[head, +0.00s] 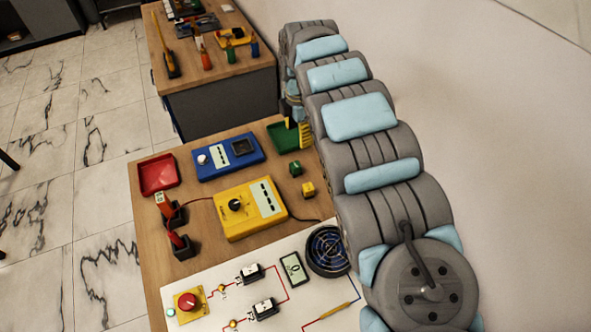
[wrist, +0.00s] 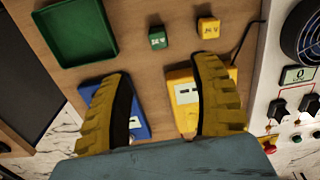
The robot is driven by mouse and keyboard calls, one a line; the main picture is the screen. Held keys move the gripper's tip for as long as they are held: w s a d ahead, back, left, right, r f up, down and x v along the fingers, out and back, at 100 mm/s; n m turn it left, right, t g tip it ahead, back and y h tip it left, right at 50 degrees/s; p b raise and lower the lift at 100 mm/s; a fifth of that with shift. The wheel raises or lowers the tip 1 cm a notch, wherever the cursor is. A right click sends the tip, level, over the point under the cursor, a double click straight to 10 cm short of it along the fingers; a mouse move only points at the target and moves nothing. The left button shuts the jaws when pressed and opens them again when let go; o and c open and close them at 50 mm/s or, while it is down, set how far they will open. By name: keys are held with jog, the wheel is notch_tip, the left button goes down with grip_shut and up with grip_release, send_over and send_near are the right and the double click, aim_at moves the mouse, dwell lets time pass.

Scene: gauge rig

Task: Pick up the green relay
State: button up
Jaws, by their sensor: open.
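The green relay (head: 295,168) is a small green cube on the wooden table, between the green tray and the yellow relay. In the wrist view the green relay (wrist: 157,38) stands upright with a pale printed label, beyond and between my fingertips. My gripper (wrist: 158,72) is open and empty, its two yellow ribbed fingers spread wide. In the head view only a yellow finger of my gripper (head: 305,135) shows, by the green tray; the rest is hidden behind my arm. The yellow relay (wrist: 208,27) stands just right of the green one, apart from it.
A green tray (wrist: 113,47) lies left of the relay. A blue device (head: 228,157) and a yellow meter (head: 250,208) sit nearby. A red tray (head: 159,174), probe holders and a white circuit board (head: 185,280) with a round fan (head: 328,250) surround them.

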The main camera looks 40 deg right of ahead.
aim_at(295, 165)
notch_tip(295, 165, down, 10)
jog(key=shift+f+b, duration=0.1)
jog(key=shift+b, duration=0.35)
jog(key=shift+w+a+f+b, duration=0.15)
jog(key=shift+f+b, duration=0.1)
jog(key=shift+f, duration=0.9)
jog(key=shift+w+a+f+b, duration=0.15)
jog(key=shift+f+b, duration=0.1)
jog(key=shift+f, duration=1.2)
grip_shut()
